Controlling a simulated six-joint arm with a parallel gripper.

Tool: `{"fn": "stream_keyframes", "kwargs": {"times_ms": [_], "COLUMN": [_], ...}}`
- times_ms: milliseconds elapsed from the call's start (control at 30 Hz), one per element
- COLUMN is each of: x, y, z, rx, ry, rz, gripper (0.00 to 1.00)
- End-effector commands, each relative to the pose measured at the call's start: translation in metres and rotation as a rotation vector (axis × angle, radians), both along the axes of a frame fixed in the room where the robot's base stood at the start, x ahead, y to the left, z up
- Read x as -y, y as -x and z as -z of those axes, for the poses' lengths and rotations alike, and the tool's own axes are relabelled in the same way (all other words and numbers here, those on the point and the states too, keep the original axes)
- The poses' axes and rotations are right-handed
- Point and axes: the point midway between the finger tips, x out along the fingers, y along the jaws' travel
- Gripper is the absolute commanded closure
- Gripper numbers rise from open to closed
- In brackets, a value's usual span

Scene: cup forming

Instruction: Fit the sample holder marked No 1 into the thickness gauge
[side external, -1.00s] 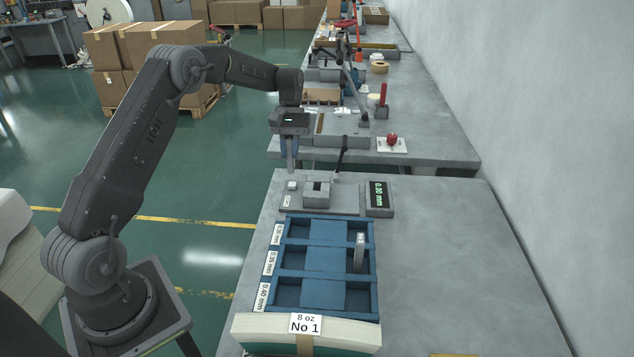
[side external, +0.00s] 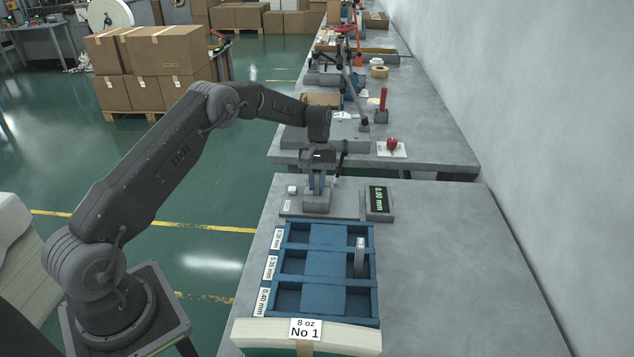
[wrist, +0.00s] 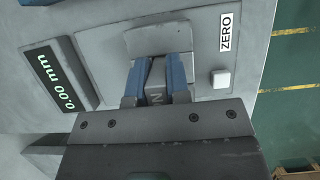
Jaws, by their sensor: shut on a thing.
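My gripper (side external: 317,184) is over the slotted grey block of the thickness gauge (side external: 316,204), pointing down. In the wrist view its blue fingers (wrist: 155,72) are shut on a grey sample holder (wrist: 156,82). An "N" shows on the holder; its number is hidden. The holder's lower end is at the gauge block (wrist: 155,38), but I cannot tell how deep it sits. The gauge display (side external: 378,198) reads 0.00 mm, also in the wrist view (wrist: 55,78). A second grey holder (side external: 360,257) stands in the tray's right column, middle row; its number is unreadable.
The blue tray (side external: 325,263) has rows labelled by thickness. In front of it lies a pale stack (side external: 350,337) with a card (side external: 306,329) reading "8 oz No 1". A white button (wrist: 221,79) sits beside the ZERO label. The bench right of the tray is clear.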

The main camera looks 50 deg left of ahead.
Motion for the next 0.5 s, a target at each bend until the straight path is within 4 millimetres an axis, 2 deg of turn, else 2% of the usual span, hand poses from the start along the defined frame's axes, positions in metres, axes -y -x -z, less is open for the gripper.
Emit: {"fn": "stream_keyframes", "kwargs": {"times_ms": [167,200,433,500], "x": [0.0000,-0.0002,-0.0001,-0.0001], "y": [0.0001,0.0000,0.0001,0.0000], "z": [0.0027,0.0029,0.0026,0.0025], "rx": [0.000,0.000,0.000,0.000], "ry": [0.000,0.000,0.000,0.000], "rz": [0.000,0.000,0.000,0.000], "gripper": [1.00,0.82,0.60,0.58]}}
